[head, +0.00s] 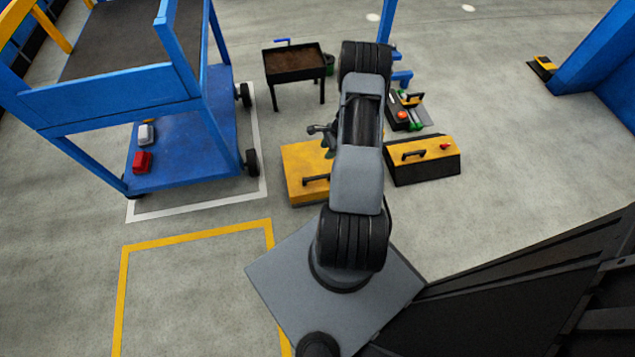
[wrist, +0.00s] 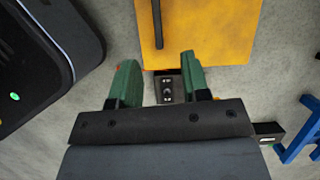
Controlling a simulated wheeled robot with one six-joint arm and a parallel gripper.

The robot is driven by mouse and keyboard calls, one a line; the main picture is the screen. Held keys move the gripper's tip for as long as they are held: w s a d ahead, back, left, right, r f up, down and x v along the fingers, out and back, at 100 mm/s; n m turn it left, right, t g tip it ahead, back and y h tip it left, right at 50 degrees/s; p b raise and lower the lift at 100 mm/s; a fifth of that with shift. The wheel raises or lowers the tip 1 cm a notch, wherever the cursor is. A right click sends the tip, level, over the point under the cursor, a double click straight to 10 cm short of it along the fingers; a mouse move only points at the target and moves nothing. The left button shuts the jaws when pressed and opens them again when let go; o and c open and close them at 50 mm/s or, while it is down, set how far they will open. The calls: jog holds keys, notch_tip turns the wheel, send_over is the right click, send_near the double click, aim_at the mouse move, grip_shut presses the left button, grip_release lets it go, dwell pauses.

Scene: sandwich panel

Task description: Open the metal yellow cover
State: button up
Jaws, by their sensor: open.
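A flat yellow metal cover (head: 300,163) with a dark bar handle (head: 317,180) lies low on the floor, partly hidden behind my arm. It looks closed. In the wrist view the yellow cover (wrist: 215,30) is at the top, and its handle (wrist: 157,22) runs up from near the cover's edge. My gripper (wrist: 160,78) is open, with two green fingers apart and nothing held. The handle lies beyond the fingertips, apart from them. In the head view my gripper (head: 328,140) shows beside my arm, over the yellow cover's far side.
A second yellow-topped dark box (head: 440,148) with a handle and red button stands to the right. A toolbox (head: 405,112) is behind it. A dark tray on legs (head: 293,75) stands at the back. A blue cart (head: 190,150) is on the left.

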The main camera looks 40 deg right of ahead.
jog(key=m+b, duration=0.1)
send_near(316, 177)
jog(key=b+x, duration=0.4)
jog(key=x, duration=0.4)
jog(key=shift+f+b, duration=0.35)
jog(key=shift+c, duration=0.3)
grip_shut()
